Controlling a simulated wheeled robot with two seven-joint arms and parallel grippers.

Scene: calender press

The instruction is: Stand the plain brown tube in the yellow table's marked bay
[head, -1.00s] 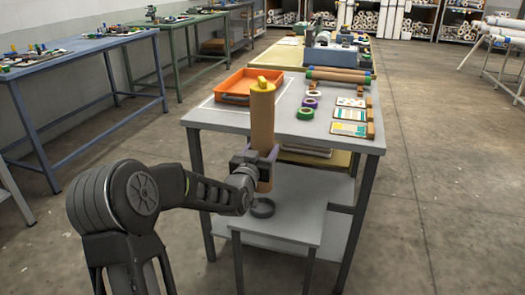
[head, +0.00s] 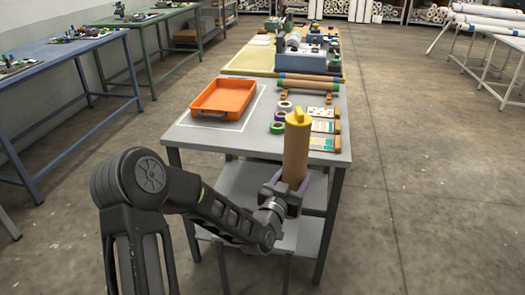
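A plain brown tube (head: 296,152) with a yellow cap (head: 298,117) on top stands upright in the grasp of my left gripper (head: 287,190). The gripper's fingers close around the tube's lower part. The tube is in front of the grey table's near right part in the head view. The tube's bottom end is mostly hidden by the gripper. The yellow table (head: 247,60) stands beyond the grey table, at the top middle. I cannot make out its marked bay clearly. My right gripper is not in view.
The grey table (head: 200,137) holds an orange tray (head: 222,98) inside a white outline, several coloured rings, sample cards and a lying brown tube (head: 308,79) with coloured ends. A blue machine (head: 310,62) is on the yellow table. Floor on the right (head: 430,180) is clear.

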